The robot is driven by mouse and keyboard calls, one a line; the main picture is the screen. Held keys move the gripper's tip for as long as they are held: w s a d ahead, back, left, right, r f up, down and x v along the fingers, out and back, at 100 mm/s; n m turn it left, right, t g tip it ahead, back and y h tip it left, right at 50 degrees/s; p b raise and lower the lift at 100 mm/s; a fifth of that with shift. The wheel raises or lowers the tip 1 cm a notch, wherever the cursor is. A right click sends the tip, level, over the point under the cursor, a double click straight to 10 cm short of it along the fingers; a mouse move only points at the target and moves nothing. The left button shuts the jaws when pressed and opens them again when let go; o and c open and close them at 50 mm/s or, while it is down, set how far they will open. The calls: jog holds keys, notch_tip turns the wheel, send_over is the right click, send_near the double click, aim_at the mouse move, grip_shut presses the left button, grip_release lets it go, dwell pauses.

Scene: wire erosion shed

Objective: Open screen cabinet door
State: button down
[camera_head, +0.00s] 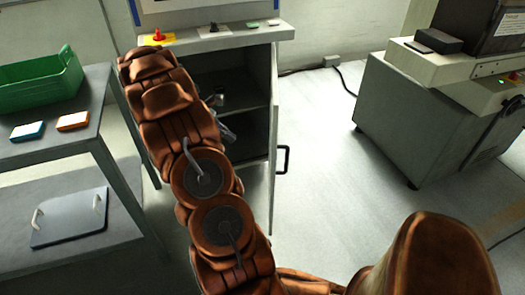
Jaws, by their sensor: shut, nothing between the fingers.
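The screen cabinet (213,37) stands at the top middle, under a screen whose lower edge shows. Its door (273,120) stands open at the right side of the cabinet, seen almost edge-on. A black bar handle (283,160) sticks out from the door's right face. The dark inside with a shelf (245,97) is visible. My arm reaches up across the left part of the opening and hides it. My gripper (225,129) shows only partly, as grey metal behind the arm, in front of the opening. It is shut, empty and apart from the handle.
A grey table (85,139) at left holds a green crate (42,90), a blue-and-white block (28,131) and an orange one (73,121). A handled plate (70,218) lies on its lower shelf. A machine (420,115) stands right. Floor between is clear.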

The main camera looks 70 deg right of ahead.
jog(key=s+d+r+x, duration=0.1)
jog(key=r+x, duration=0.1)
jog(key=x, duration=1.1)
jog(key=shift+s, duration=0.45)
jog(key=shift+d, duration=0.1)
